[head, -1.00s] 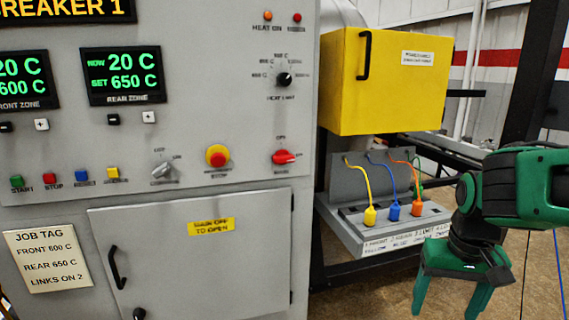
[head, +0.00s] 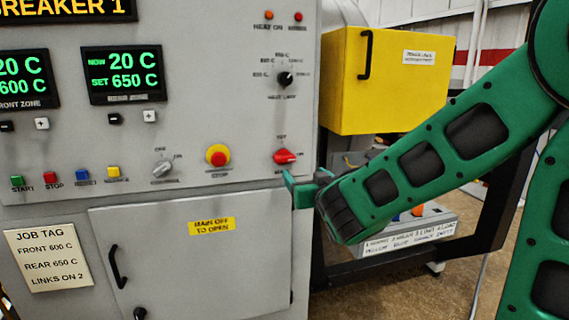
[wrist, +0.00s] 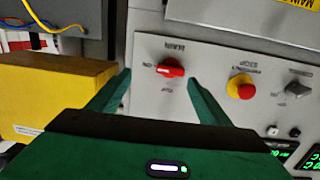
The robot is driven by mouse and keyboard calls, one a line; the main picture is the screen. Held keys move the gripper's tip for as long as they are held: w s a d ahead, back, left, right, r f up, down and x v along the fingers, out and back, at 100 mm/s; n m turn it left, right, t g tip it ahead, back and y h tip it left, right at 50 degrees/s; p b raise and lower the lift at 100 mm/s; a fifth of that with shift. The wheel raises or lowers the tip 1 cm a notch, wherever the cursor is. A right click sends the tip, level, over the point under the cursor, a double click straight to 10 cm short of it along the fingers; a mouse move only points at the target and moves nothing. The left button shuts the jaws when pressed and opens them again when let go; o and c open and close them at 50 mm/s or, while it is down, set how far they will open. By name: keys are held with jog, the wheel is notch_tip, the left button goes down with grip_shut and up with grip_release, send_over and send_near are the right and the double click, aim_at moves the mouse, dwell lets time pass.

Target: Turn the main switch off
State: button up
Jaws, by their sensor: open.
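The main switch (head: 285,157) is a red rotary knob on the grey panel, right of the emergency stop. In the head view its handle lies roughly sideways. In the wrist view the red knob (wrist: 170,69) appears upside down, its handle lying sideways near the "ON" mark, with "OFF" on the other side. My gripper (head: 302,188) is close to the panel, just below and right of the switch. In the wrist view my gripper (wrist: 160,90) is open, its green fingers either side of the knob in the picture, apparently not touching it.
A red and yellow emergency stop (head: 217,155) sits left of the switch. A grey selector (head: 163,170) is farther left. A yellow box (head: 385,80) juts out at the right. A closed cabinet door (head: 190,260) with a black handle is below.

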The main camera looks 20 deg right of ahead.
aim_at(286, 159)
jog(key=shift+n+t+y, duration=0.3)
jog(key=shift+y, duration=0.2)
jog(key=w, duration=0.3)
jog(key=w+a, duration=0.1)
jog(key=w, duration=0.3)
jog(key=w+a+r, duration=0.1)
jog(key=w, duration=0.3)
